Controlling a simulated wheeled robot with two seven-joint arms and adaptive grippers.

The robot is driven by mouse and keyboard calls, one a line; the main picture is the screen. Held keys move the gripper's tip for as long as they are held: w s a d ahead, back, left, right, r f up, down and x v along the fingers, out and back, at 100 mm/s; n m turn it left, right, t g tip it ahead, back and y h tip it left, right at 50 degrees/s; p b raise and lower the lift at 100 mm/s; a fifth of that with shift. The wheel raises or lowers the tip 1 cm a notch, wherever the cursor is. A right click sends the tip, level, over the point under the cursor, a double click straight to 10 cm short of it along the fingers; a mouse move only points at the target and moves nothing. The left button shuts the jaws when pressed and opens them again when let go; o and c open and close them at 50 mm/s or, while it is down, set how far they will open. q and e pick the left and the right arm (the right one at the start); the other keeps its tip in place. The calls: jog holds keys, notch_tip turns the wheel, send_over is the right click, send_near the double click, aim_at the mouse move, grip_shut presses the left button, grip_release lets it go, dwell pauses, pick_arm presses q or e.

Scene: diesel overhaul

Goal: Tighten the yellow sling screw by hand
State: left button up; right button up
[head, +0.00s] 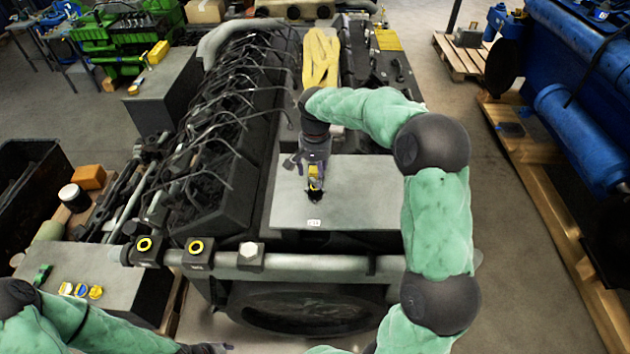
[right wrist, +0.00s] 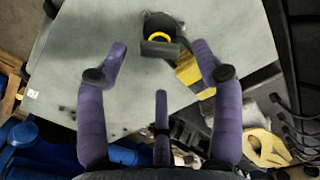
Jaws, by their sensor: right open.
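A dark square block with a yellow ring (right wrist: 160,37) in its top stands on a grey plate, beyond my right fingertips in the right wrist view. A yellow piece (right wrist: 190,72) lies beside it. In the head view, a yellow part (head: 314,178) shows at my right fingers, which partly hide it.
The grey plate (head: 365,200) lies on the engine; a front pipe (head: 320,262) carries black blocks with yellow rings (head: 144,244). Yellow straps (head: 320,58) lie behind. A left bench (head: 110,265) holds small coloured caps (head: 80,290). A blue engine (head: 585,90) stands right.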

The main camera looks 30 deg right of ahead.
aim_at(315, 181)
jog(key=n+p, duration=0.1)
jog(key=n, duration=0.4)
jog(key=shift+n, duration=0.4)
jog(key=n+p, duration=0.1)
jog(key=n, duration=0.3)
jog(key=shift+r+p, duration=0.1)
jog(key=shift+p, duration=0.25)
jog(key=shift+n, duration=0.3)
notch_tip(315, 181, down, 5)
jog(key=b, duration=0.3)
jog(key=c, duration=1.3)
jog(key=shift+w+f, duration=0.1)
jog(key=shift+f, duration=0.1)
grip_shut()
